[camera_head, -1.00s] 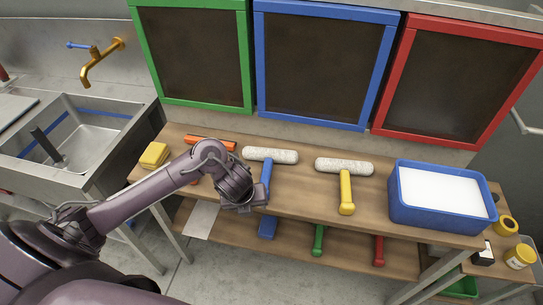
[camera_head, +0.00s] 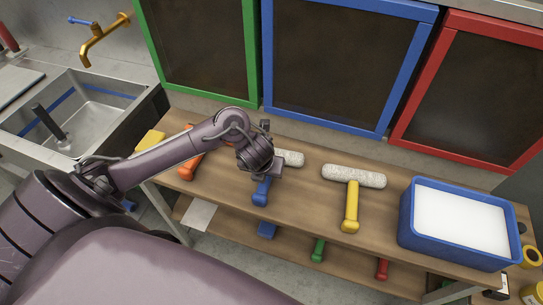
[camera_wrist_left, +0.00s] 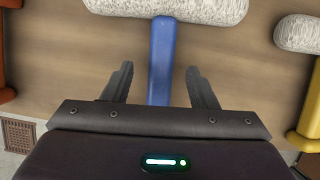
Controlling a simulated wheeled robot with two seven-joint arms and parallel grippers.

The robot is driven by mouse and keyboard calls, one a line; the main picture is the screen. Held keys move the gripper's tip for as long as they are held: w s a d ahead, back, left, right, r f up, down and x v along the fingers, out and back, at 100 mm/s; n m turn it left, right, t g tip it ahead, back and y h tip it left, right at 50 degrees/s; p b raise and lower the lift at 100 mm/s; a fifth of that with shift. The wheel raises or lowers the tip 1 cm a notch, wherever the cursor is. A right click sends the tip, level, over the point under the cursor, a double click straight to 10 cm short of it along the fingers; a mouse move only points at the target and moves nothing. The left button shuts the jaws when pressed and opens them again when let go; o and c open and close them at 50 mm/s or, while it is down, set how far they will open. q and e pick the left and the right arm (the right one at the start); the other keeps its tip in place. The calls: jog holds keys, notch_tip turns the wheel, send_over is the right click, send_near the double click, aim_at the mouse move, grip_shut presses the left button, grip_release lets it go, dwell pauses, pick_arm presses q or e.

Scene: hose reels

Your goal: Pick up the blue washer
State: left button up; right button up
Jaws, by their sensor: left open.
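The blue washer has a blue handle (camera_head: 262,190) and a fuzzy white head (camera_head: 290,158). It lies on the wooden table, and my left arm hides part of it in the head view. In the left wrist view its blue handle (camera_wrist_left: 161,60) runs between the open fingers of my left gripper (camera_wrist_left: 158,85), with the white head (camera_wrist_left: 165,8) beyond the fingertips. The fingers stand on either side of the handle with gaps; their height above it cannot be told. In the head view the left gripper (camera_head: 268,170) is over the washer. My right gripper is not in view.
A yellow-handled washer (camera_head: 351,205) lies to the right and an orange-handled one (camera_head: 190,167) to the left. A blue tub (camera_head: 408,218) of white liquid stands at the table's right end. A yellow sponge (camera_head: 150,141) lies at the left end. Framed panels stand behind.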

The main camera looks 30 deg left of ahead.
pick_arm(q)
jog(key=x, duration=0.3)
jog(key=shift+d+b, duration=0.1)
jog(key=shift+b, duration=0.2)
jog(key=shift+w+f, duration=0.2)
jog(key=shift+f, duration=0.15)
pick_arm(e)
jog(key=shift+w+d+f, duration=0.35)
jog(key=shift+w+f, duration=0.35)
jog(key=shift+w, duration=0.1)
pick_arm(q)
jog(key=c, duration=1.1)
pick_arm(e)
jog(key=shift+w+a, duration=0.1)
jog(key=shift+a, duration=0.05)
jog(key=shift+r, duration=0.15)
